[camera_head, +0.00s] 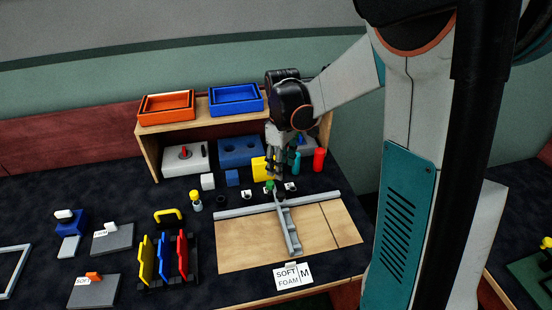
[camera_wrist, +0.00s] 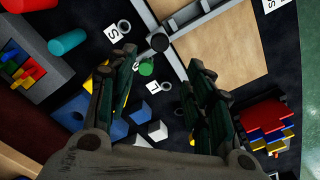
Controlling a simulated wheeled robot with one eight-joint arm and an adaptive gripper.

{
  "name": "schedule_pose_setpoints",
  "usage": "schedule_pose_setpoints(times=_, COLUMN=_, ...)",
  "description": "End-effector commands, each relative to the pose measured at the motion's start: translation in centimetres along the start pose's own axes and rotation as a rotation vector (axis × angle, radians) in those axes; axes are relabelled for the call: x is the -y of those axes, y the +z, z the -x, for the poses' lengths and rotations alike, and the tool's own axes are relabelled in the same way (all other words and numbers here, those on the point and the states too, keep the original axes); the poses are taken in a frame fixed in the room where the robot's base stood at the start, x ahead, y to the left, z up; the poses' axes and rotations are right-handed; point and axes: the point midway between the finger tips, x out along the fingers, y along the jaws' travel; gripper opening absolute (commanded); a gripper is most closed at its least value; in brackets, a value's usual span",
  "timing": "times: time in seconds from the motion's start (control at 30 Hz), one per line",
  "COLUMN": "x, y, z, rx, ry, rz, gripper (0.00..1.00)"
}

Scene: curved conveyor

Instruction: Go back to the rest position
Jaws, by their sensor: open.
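My gripper (camera_head: 279,168) hangs over the table, in front of the wooden shelf and just behind the board with the grey T-shaped bar (camera_head: 288,228). In the wrist view my gripper (camera_wrist: 163,68) has its two dark fingers spread wide. No object is held between them. A small green piece (camera_head: 269,186) lies below the fingers; in the wrist view the green piece (camera_wrist: 146,67) shows in the gap between them, apart from both. The dark end of the bar (camera_wrist: 159,42) lies just beyond it.
The wooden shelf (camera_head: 147,150) carries an orange tray (camera_head: 150,117) and a blue tray (camera_head: 235,108). Coloured plates (camera_head: 164,258) stand in a rack at front left. The wooden board (camera_head: 240,250) is mostly bare.

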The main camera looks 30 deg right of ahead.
Motion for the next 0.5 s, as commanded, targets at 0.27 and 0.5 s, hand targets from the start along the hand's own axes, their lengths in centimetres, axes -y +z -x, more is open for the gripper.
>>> schedule_pose_setpoints(times=0.27, x=0.2, y=0.1, z=0.3, rx=-0.005, ry=0.005, rz=-0.005, gripper=0.47)
schedule_pose_setpoints(times=0.5, x=3.1, y=1.1, z=4.0, rx=-0.074, ry=0.059, rz=-0.081, gripper=0.47)
